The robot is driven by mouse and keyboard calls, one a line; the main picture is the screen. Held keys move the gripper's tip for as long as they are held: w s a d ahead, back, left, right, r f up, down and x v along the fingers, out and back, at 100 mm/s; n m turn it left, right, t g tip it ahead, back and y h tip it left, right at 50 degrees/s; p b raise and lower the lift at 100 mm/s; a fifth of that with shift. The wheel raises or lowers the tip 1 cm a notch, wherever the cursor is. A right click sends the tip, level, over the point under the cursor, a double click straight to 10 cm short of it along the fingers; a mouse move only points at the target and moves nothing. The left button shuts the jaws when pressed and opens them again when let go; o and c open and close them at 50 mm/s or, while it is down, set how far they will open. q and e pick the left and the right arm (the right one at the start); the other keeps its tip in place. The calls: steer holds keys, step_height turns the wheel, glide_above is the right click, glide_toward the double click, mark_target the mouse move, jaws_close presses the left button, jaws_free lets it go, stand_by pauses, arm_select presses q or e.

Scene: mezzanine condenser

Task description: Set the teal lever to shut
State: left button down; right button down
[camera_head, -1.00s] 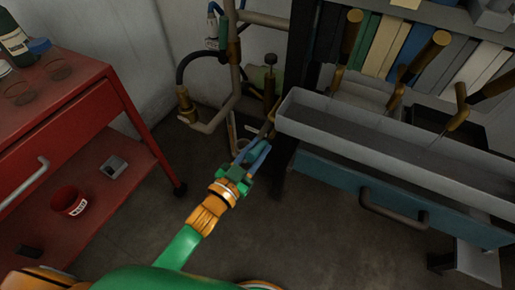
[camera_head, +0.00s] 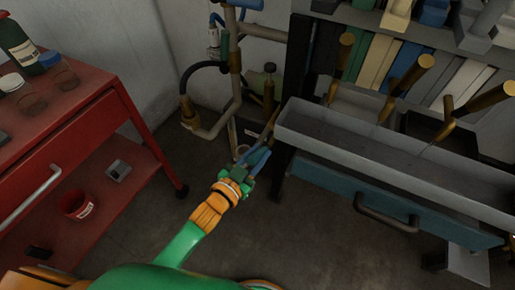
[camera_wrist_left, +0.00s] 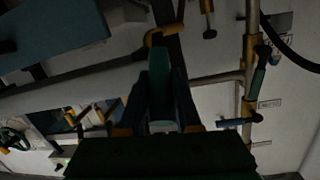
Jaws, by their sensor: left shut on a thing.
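My left gripper (camera_head: 256,162) reaches down to the floor-level pipework beside the grey trough. In the left wrist view the fingers stand on both sides of a teal lever grip (camera_wrist_left: 160,85) and are shut on it. A brass-coloured fitting (camera_wrist_left: 157,38) shows at the lever's far end. In the head view the fingers largely hide the lever, and its exact angle cannot be told. My right gripper is in neither current view.
A grey trough (camera_head: 370,152) with a blue drawer (camera_head: 345,195) stands close right of the gripper. A pipe (camera_head: 235,85) with a green lever (camera_head: 225,46) rises behind. A red cart (camera_head: 75,130) stands left. Bare floor (camera_head: 300,240) lies in front.

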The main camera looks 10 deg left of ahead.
mark_target(263, 148)
arm_select(q)
steer(key=w+r+g+p, duration=0.1)
steer(key=p, duration=0.4)
steer(key=w+r+g+y+p, duration=0.1)
steer(key=r+g+p, duration=0.1)
steer(key=p, duration=0.3)
steer(key=shift+w+d+g, duration=0.1)
steer(key=shift+d+g, duration=0.2)
steer(key=shift+d, duration=0.05)
steer(key=shift+w+d+g+y+p, duration=0.15)
steer(key=shift+w+g+y+p, duration=0.35)
steer(key=shift+g+p, duration=0.4)
steer(key=shift+f, duration=0.1)
steer(key=c, duration=0.6)
jaws_free()
steer(key=shift+s+r+p, duration=0.25)
steer(key=shift+p, duration=0.1)
steer(key=p+v, duration=0.1)
steer(key=v, duration=0.5)
steer(key=shift+s+a+p, duration=0.2)
steer(key=shift+p, duration=0.2)
